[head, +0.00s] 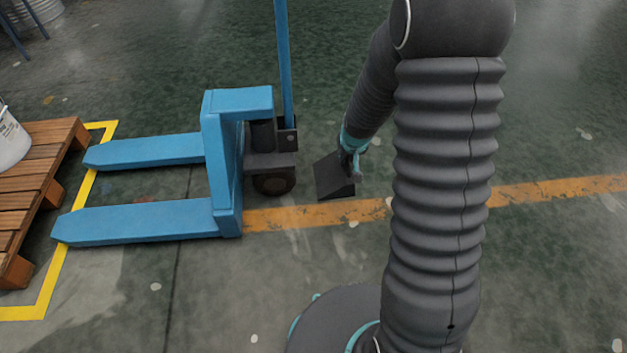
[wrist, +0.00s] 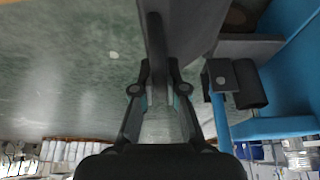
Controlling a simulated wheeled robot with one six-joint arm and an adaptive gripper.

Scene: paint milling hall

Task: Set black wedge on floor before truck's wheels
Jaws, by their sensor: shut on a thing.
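The black wedge (head: 334,178) is just right of the wheel (head: 273,182) of the blue pallet truck (head: 222,150), with a gap between them. My gripper (head: 351,163) is shut on the wedge from its upper right side. Whether the wedge touches the floor, I cannot tell. In the wrist view the wedge (wrist: 196,28) shows at the top, ahead of my gripper's fingers (wrist: 161,90). The truck's wheel (wrist: 240,18) shows at the top right of that view, partly hidden. Another wheel is not clearly visible.
A wooden pallet (head: 40,165) with a white bucket (head: 10,140) stands left of the truck's forks, by a yellow floor line (head: 85,195). A worn orange line (head: 540,192) crosses the floor. The floor right of the wedge is clear.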

